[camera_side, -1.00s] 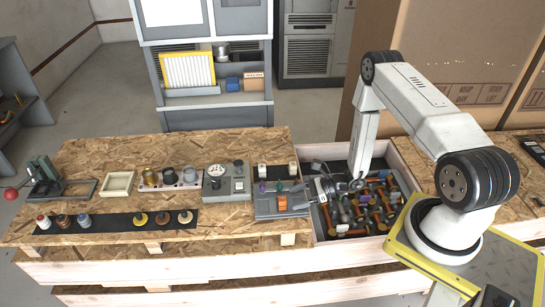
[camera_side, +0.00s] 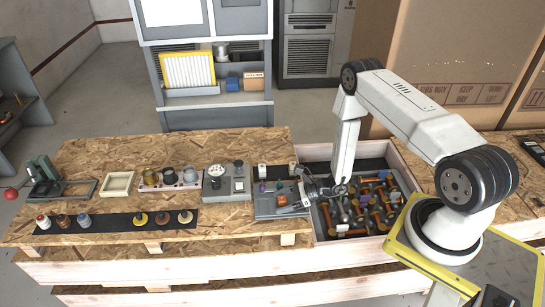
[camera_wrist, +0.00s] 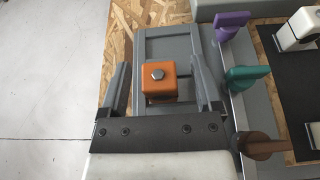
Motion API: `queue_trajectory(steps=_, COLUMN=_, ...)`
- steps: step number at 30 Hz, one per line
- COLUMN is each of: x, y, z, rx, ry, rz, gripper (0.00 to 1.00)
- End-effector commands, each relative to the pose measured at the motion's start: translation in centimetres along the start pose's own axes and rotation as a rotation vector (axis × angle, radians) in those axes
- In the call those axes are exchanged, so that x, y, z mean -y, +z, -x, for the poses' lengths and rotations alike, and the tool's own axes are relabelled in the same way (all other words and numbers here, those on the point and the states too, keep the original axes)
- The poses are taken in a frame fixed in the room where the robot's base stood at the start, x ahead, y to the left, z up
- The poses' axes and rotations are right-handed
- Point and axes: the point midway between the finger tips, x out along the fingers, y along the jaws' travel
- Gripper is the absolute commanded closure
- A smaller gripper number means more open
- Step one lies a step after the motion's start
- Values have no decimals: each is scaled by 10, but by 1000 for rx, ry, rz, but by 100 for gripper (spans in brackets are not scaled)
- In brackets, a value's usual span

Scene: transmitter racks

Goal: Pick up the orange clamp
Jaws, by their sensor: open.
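The orange clamp (camera_wrist: 158,82) is a small block with a bolt head on top, on a grey fixture plate (camera_wrist: 188,48) in the wrist view. In the side view the clamp (camera_side: 282,200) shows on the grey fixture near the table's right end, partly hidden behind my gripper. My gripper (camera_wrist: 160,72) is open, with one finger to the left and one to the right of the clamp. A visible gap lies between each finger and the clamp. The fingertip height relative to the clamp is hard to tell.
Purple (camera_wrist: 233,20), green (camera_wrist: 246,76) and brown (camera_wrist: 262,145) knobs stand close right of the fixture. A bin (camera_side: 388,240) of mixed parts is right of it in the side view. A grey box with a gauge (camera_side: 216,170) stands left. Floor is clear left in the wrist view.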

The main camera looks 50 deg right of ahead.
Motion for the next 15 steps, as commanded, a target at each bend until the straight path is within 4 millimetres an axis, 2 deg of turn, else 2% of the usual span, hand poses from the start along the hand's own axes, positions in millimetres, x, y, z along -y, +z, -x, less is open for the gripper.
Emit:
queue_trajectory(steps=4, x=0, y=0, z=0, rx=0, ry=0, rz=0, gripper=18)
queue_trajectory(steps=5, x=0, y=0, z=0, rx=0, ry=0, rz=0, gripper=21)
queue_trajectory(steps=12, x=0, y=0, z=0, rx=0, ry=0, rz=0, gripper=97)
queue_trajectory(steps=15, x=0, y=0, z=0, rx=0, ry=0, rz=0, gripper=100)
